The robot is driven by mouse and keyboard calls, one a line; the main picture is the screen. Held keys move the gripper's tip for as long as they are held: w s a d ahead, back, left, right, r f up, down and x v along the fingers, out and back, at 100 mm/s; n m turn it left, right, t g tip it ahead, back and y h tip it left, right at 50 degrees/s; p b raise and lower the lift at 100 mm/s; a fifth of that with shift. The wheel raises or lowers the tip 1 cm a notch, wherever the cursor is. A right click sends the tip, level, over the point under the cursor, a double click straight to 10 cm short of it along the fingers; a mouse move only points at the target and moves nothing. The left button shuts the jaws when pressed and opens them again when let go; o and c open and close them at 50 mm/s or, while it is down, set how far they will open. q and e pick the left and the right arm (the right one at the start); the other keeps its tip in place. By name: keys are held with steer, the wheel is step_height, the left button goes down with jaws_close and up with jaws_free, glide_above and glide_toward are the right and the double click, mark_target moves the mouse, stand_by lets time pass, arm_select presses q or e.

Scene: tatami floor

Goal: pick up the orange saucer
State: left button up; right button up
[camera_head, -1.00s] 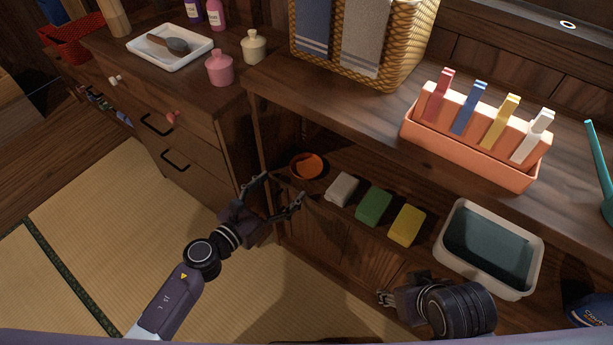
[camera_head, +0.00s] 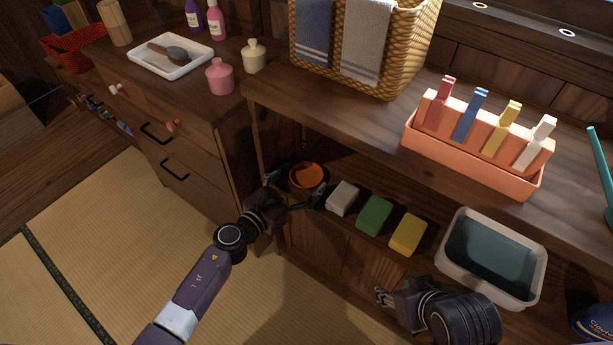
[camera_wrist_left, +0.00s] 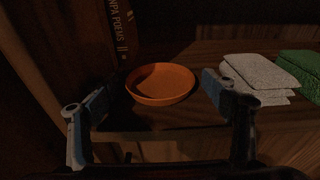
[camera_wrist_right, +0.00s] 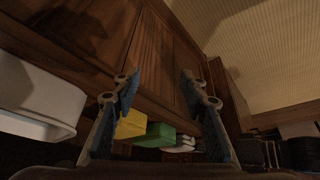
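The orange saucer (camera_head: 307,176) lies on the lower shelf inside the cabinet, left of the sponges. In the left wrist view the saucer (camera_wrist_left: 160,84) sits between the fingers, towards their tips. My left gripper (camera_head: 298,190) is open, with a finger on either side of the saucer; I see no clear contact (camera_wrist_left: 158,92). My right gripper (camera_head: 384,295) is low in front of the cabinet, beside the grey bin. In the right wrist view its fingers (camera_wrist_right: 158,85) are apart and nothing is between them up close.
White (camera_head: 342,198), green (camera_head: 375,215) and yellow (camera_head: 408,234) sponges stand right of the saucer. A dark book (camera_wrist_left: 120,30) stands behind it. The countertop overhangs the shelf. A grey bin (camera_head: 490,258) is at the right. The tatami (camera_head: 110,240) is clear.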

mark_target(301, 183)
arm_select(q)
steer(key=c, duration=1.2)
steer(key=shift+o, duration=0.2)
arm_select(e)
steer(key=shift+s, duration=0.1)
